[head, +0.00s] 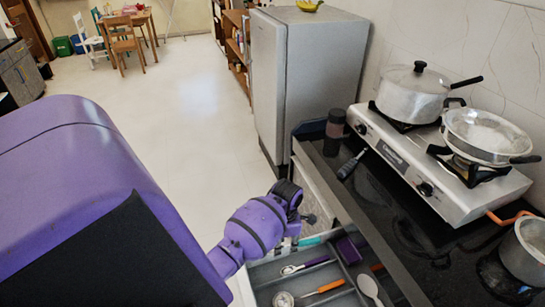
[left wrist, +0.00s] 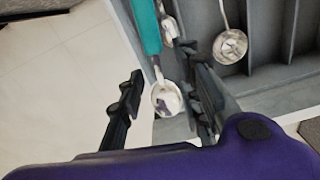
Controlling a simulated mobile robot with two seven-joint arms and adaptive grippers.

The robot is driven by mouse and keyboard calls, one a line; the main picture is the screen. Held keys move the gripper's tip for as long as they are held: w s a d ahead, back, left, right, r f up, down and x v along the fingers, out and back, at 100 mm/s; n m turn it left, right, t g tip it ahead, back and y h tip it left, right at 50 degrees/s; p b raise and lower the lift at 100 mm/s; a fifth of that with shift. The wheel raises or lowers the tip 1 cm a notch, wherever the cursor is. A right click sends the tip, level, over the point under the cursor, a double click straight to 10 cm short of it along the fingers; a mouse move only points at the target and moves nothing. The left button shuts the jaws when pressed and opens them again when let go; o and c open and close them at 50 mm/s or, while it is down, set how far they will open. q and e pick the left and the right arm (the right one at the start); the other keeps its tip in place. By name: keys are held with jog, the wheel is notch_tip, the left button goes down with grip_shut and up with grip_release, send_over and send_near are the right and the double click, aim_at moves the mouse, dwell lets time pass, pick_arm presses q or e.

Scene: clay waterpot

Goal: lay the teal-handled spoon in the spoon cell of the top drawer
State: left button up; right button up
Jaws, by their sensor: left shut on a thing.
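The teal-handled spoon (left wrist: 149,28) has a teal handle and a shiny metal bowl, which shows between the fingers in the left wrist view. My left gripper (left wrist: 163,103) is shut on this spoon at the drawer's edge. In the head view my left gripper (head: 298,228) is above the drawer's far left part, and a bit of the teal handle (head: 309,241) shows beside it. The open top drawer (head: 262,272) has grey dividers, and its wall also shows in the left wrist view (left wrist: 285,72). My right gripper is not in view.
The drawer holds a purple-handled spoon (head: 305,265), an orange-handled utensil (head: 325,287), a white spoon (head: 370,288) and a purple item (head: 350,250). The dark counter with the stove (head: 440,165) and pots stands at the right. Open floor (head: 185,100) lies at the left.

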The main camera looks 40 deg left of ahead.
pick_arm(q)
jog(key=s+f, duration=0.1)
jog(key=s+f+n, duration=0.1)
jog(key=s, duration=0.1)
jog(key=shift+a+f, duration=0.2)
jog(key=shift+a, duration=0.2)
jog(key=shift+s+a+f+n, duration=0.2)
jog(key=shift+f+n, duration=0.1)
jog(key=shift+f, duration=2.45)
notch_tip(320, 180, down, 2)
jog(key=shift+s+d+b, duration=0.1)
jog(key=shift+s+b, duration=0.05)
jog(key=shift+b, duration=0.2)
jog(key=shift+f, duration=0.5)
jog(key=shift+w, duration=0.2)
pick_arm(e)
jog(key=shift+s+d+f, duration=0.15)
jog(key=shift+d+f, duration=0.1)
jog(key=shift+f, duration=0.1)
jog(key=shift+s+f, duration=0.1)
